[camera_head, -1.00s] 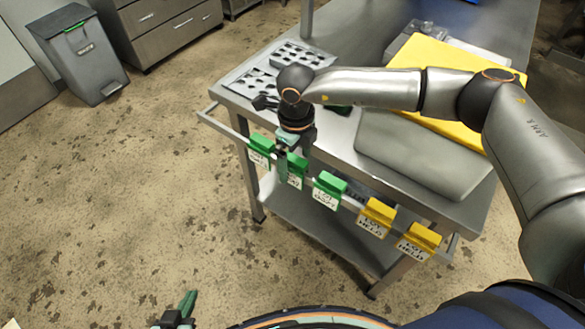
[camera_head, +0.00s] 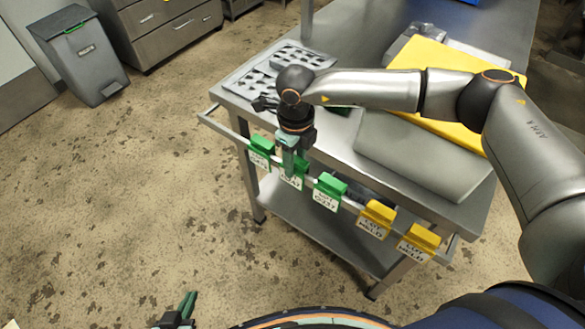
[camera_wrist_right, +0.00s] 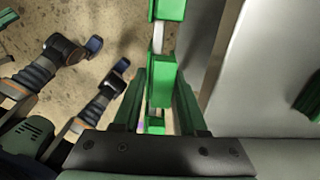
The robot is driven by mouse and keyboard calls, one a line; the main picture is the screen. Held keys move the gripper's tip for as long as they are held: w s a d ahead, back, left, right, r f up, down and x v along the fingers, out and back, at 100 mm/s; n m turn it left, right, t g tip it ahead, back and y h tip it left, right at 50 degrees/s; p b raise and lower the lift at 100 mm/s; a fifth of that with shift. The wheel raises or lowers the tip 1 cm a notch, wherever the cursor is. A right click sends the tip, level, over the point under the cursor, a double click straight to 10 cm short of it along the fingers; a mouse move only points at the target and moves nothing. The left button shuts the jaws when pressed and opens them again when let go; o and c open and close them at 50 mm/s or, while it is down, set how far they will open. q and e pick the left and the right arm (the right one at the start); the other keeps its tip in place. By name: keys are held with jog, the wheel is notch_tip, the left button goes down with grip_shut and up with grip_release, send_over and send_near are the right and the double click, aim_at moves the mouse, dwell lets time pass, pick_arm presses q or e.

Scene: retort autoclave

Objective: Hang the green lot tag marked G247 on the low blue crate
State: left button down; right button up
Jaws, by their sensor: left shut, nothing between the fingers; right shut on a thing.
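Several green lot tags hang on the rail along the cart's near side: one at the left (camera_head: 261,147), a middle one (camera_head: 299,168) and one at the right (camera_head: 330,187). My right gripper (camera_head: 290,168) points down at the rail and is shut on the middle green tag, which also shows between the fingers in the right wrist view (camera_wrist_right: 160,77). The fingers partly cover it, and its lettering is too small to read surely. The tag is still at the rail. My left gripper (camera_head: 181,312) is shut and empty at the bottom edge. No low blue crate is clearly seen.
Two yellow tags (camera_head: 377,217) (camera_head: 420,240) hang further right on the rail (camera_head: 228,129). The steel cart top (camera_head: 340,125) holds trays with dark cutouts (camera_head: 290,57), a grey case (camera_head: 415,150) and a yellow board (camera_head: 440,62). A grey bin (camera_head: 80,55) stands at the left; the floor between is clear.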

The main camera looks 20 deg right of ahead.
jog(key=shift+w+d+r+p, duration=0.15)
jog(key=shift+r+p, duration=1)
jog(key=shift+r, duration=1)
jog(key=s+a+r+p, duration=0.1)
jog(key=s+a+r, duration=0.1)
jog(key=s+a, duration=0.2)
jog(key=shift+s+a, duration=0.25)
jog(key=shift+a, duration=0.6)
